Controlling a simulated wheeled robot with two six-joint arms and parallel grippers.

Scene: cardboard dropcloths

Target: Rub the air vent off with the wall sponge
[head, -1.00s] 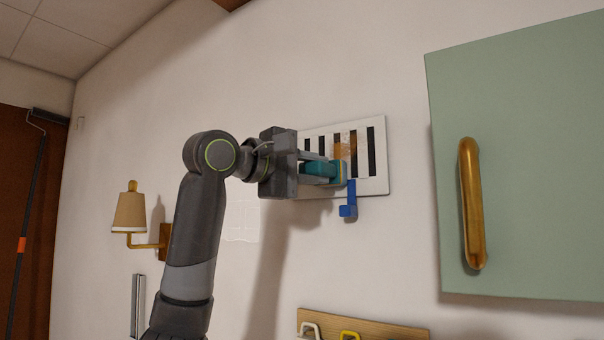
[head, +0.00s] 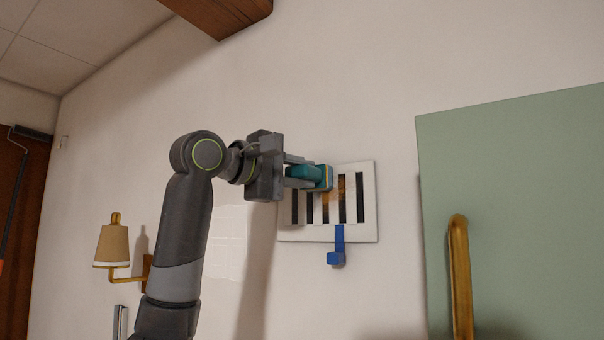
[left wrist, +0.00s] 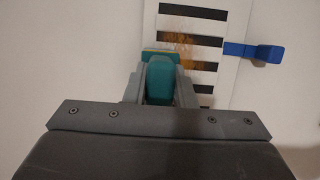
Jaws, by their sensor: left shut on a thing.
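The air vent (head: 368,205) is a white plate with dark slots on the wall. An orange-brown stain (head: 342,189) shows on its middle slats, and in the left wrist view the stain (left wrist: 186,48) lies just beyond the sponge. A blue lever (head: 338,245) sticks out at the vent's lower edge. My left gripper (head: 310,172) is shut on the wall sponge (head: 304,175), a teal block with a yellow layer at its front. The sponge (left wrist: 160,76) is at the upper part of the vent; whether it touches the vent I cannot tell. My right gripper is not in view.
A green cabinet door (head: 520,190) with a brass handle (head: 460,275) stands to the right of the vent. A wall lamp (head: 113,243) is at the left. A wooden beam (head: 225,12) is above. The wall between vent and cabinet is bare.

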